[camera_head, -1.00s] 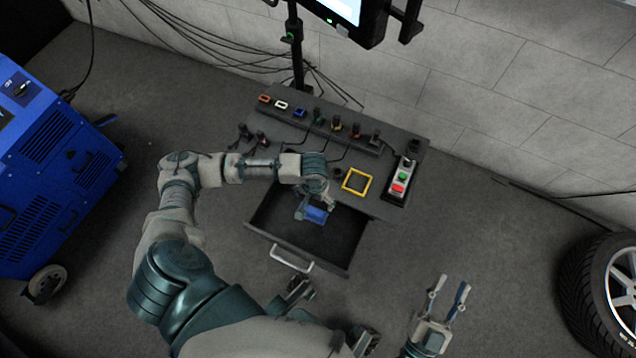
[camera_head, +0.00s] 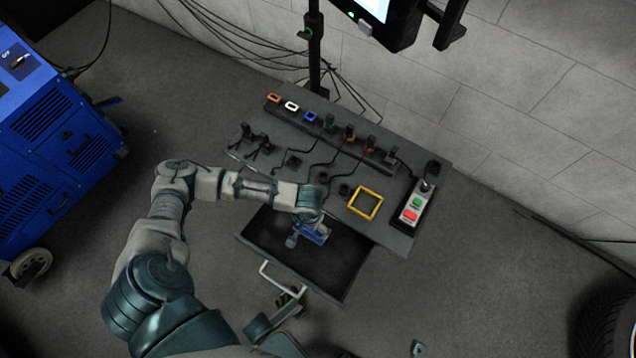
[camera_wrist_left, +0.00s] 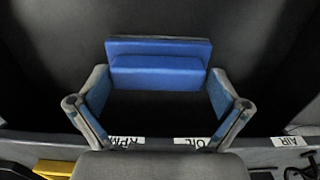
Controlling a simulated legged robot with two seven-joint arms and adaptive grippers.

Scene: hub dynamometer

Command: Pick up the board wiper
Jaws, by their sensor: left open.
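The board wiper (camera_head: 322,232) is a blue block lying in the open dark drawer (camera_head: 262,251) under the table. In the left wrist view the wiper (camera_wrist_left: 160,62) lies lengthwise across the picture, just beyond my fingertips. My left gripper (camera_head: 309,235) reaches down into the drawer area over the wiper and partly hides it in the head view. In the left wrist view my left gripper (camera_wrist_left: 160,88) is open, its two fingers spread about as wide as the wiper, with an empty gap between them. I see no clear contact.
The table (camera_head: 330,181) above the drawer carries a yellow square frame (camera_head: 365,204), a red-and-green button box (camera_head: 414,205) and a connector strip with cables. The drawer handle (camera_head: 280,281) faces my body. A blue machine (camera_head: 50,150) stands left.

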